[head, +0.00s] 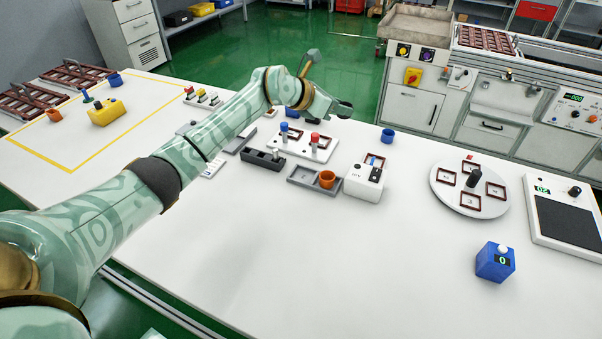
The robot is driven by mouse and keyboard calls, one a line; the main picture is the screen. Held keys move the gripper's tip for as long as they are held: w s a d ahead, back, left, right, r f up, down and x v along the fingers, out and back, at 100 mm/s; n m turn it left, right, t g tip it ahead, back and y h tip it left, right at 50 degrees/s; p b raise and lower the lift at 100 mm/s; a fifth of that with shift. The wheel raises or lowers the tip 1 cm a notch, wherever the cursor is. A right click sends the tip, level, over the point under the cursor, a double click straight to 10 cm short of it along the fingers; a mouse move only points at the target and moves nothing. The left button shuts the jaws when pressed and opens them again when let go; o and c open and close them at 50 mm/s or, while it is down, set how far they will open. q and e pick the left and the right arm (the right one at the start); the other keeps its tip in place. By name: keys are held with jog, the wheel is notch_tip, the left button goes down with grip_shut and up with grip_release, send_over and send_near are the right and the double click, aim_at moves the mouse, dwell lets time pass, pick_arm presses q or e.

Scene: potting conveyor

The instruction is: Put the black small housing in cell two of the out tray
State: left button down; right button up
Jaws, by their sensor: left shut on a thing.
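My left gripper (335,105) is over the far middle of the white table, at the end of my patterned arm. It is shut on a dark thing (345,110), which looks like the black small housing; the fingers hide much of it. A grey tray (297,178) lies below and nearer, with an orange housing (327,179) standing at its right end. I cannot tell whether this is the out tray, and no cell numbers are readable. My right gripper is not in view.
A white box (364,184) stands right of the grey tray, and a peg plate (298,148) behind it. A blue cup (387,136), a round turntable (440,187) and a blue counter cube (495,262) stand further right. The front middle of the table is clear.

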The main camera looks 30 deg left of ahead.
pick_arm(q)
jog(key=s+a+f, duration=0.1)
jog(key=s+f, duration=0.2)
jog(key=s, duration=0.1)
jog(key=s+a+f, duration=0.2)
jog(key=s+f, duration=0.1)
jog(key=s, duration=0.1)
jog(key=s+a+f+b, duration=0.1)
jog(key=s+f, duration=0.2)
jog(key=s, duration=0.1)
jog(key=shift+a, duration=0.3)
jog(key=f, duration=0.2)
jog(key=f+b, duration=0.1)
jog(key=shift+s+a+f+b, duration=0.1)
jog(key=shift+s+f+b, duration=0.1)
jog(key=shift+f+b, duration=0.15)
jog(key=shift+r, duration=0.1)
jog(key=c, duration=1)
grip_release()
jog(key=shift+o, duration=0.2)
